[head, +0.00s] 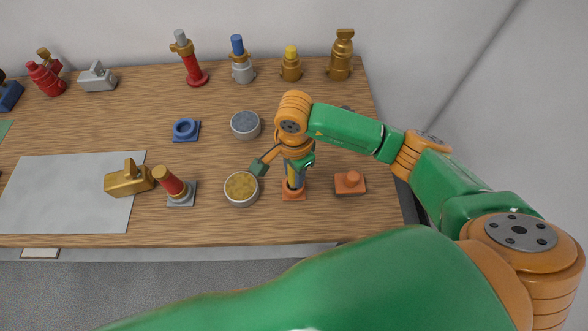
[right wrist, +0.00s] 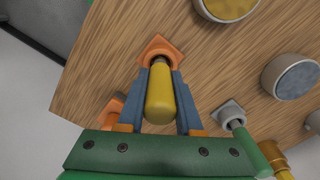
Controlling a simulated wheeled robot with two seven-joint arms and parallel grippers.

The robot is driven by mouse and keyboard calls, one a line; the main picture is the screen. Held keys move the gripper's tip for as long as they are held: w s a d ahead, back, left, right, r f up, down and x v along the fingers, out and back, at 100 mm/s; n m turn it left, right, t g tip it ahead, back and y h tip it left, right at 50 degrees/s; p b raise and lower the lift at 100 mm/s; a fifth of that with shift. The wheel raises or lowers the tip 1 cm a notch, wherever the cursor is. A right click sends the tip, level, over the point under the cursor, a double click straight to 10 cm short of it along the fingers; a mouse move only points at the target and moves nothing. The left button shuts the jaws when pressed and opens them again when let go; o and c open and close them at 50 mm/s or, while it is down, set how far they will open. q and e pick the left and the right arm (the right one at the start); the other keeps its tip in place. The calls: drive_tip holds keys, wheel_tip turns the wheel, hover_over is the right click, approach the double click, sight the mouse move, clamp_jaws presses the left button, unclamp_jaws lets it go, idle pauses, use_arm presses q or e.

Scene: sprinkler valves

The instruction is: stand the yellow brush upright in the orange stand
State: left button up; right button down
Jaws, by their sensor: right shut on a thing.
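The yellow brush (right wrist: 160,97) is held between the two blue-grey fingers of my right gripper (right wrist: 162,100). In the head view the brush (head: 291,181) stands roughly upright, mostly hidden by my right gripper (head: 293,176). The orange stand (head: 292,195) is directly below it, near the table's front edge. In the right wrist view the brush's far end lines up with the opening of the orange stand (right wrist: 152,46). How deep it sits there I cannot tell. My left gripper is not in view.
An orange block with a knob (head: 350,183) stands close to the right. A bowl with yellow contents (head: 241,189) stands close to the left, and a grey bowl (head: 245,125) farther back.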

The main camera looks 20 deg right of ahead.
drive_tip(key=shift+f, duration=0.15)
drive_tip(key=c, duration=0.6)
unclamp_jaws()
drive_tip(key=shift+r, duration=0.3)
wheel_tip(320, 180, up, 7)
drive_tip(key=shift+f+b, duration=0.2)
drive_tip(key=shift+b, duration=1)
wheel_tip(320, 180, up, 5)
drive_tip(key=shift+r, duration=0.1)
